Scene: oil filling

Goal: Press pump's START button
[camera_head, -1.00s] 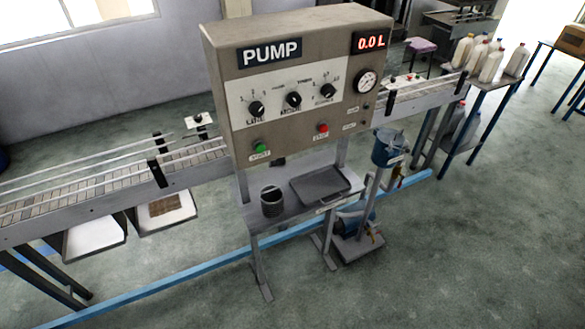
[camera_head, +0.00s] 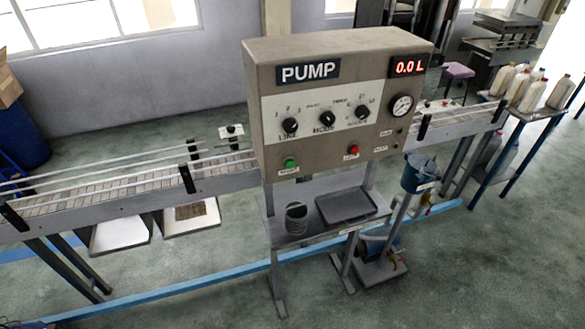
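The pump panel (camera_head: 330,137) is a tan box with a black PUMP sign (camera_head: 308,71) and a red display (camera_head: 408,66) reading 0.0 L. The green button (camera_head: 290,163) is at the panel's lower left, above a small white label too small to read clearly; it appears to be the START button. A red button (camera_head: 353,150) is to its right. Three black knobs, including the left one (camera_head: 290,126), sit on the white strip above. A round gauge (camera_head: 402,106) is at the right. Neither of my grippers shows in the view.
A metal shelf (camera_head: 342,231) under the panel holds a can (camera_head: 296,217) and a dark tray (camera_head: 346,205). A conveyor (camera_head: 130,190) runs behind the panel on both sides. The floor in front is clear.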

